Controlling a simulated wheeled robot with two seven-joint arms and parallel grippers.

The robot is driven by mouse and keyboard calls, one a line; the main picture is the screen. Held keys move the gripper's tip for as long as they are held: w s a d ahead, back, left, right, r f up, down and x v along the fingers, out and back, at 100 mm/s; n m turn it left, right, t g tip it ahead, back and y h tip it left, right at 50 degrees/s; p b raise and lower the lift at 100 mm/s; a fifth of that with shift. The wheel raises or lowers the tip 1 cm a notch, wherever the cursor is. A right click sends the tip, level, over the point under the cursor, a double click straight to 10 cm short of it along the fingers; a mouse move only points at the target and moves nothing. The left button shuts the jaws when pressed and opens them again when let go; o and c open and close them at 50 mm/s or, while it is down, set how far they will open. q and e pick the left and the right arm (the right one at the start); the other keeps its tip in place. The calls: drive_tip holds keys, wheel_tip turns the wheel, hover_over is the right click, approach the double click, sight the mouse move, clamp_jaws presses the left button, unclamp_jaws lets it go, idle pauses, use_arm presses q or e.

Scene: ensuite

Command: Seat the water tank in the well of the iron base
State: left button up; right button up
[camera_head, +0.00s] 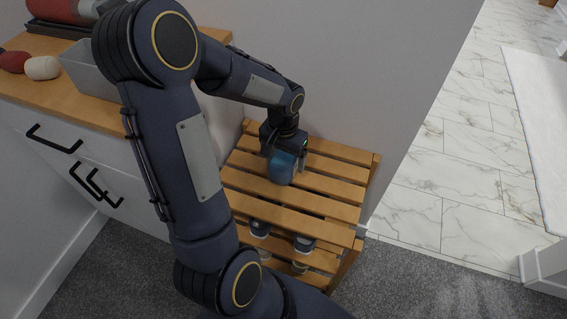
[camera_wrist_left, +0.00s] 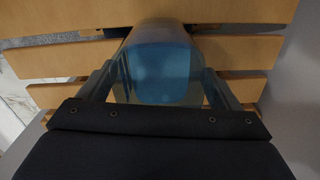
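The water tank (camera_head: 283,168) is a translucent blue, rounded block at the slatted wooden rack. My left gripper (camera_head: 284,150) reaches down over it from above. In the left wrist view the tank (camera_wrist_left: 163,70) fills the space between the two fingers, which meet its sides, so the gripper looks shut on it. The tank's underside is hidden, and I cannot tell whether it touches the slats. I cannot make out the iron base or its well in either view. My right gripper is not in view.
The slatted rack (camera_head: 325,165) stands against the wall, with shoes (camera_head: 304,244) on its lower shelf. A white cabinet with a wooden top (camera_head: 60,88) is at left, holding a grey bin (camera_head: 88,72) and a red roll (camera_head: 55,10). Bare slats lie right of the tank.

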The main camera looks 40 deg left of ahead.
use_arm(q)
drive_tip(key=c, duration=1.2)
drive_tip(key=shift+r, duration=0.2)
